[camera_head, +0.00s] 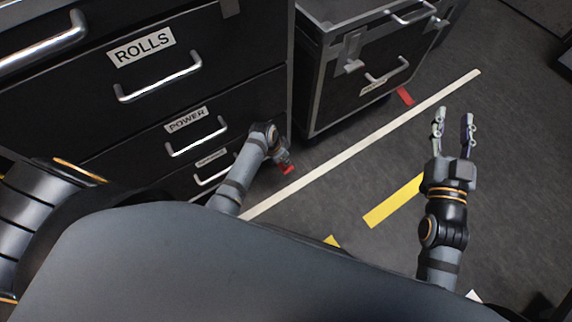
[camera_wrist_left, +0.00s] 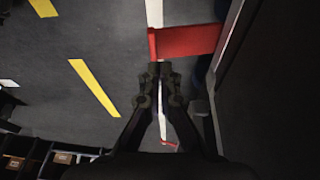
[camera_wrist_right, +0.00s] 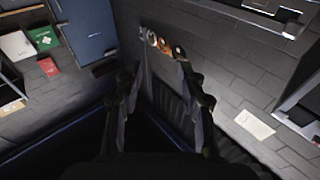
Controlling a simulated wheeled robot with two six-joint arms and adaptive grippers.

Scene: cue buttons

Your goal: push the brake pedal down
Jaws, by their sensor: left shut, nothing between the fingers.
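The brake pedal appears as a flat red bar (camera_wrist_left: 188,41) in the left wrist view, jutting from the side of a black cabinet. In the head view a small red part (camera_head: 289,170) shows low by the drawer cabinet, partly hidden by my left gripper (camera_head: 284,157). In the left wrist view my left gripper (camera_wrist_left: 158,70) is shut and empty, its tips just below the red bar's near edge in the picture. I cannot tell whether they touch. My right gripper (camera_head: 453,122) is open and empty over the floor, far right of the pedal.
A black drawer cabinet (camera_head: 235,30) with labelled drawers stands at left. A second metal-edged case (camera_head: 330,95) stands behind the pedal. White tape (camera_head: 370,128) and yellow tape (camera_head: 393,202) mark the dark floor. The floor around my right gripper is clear.

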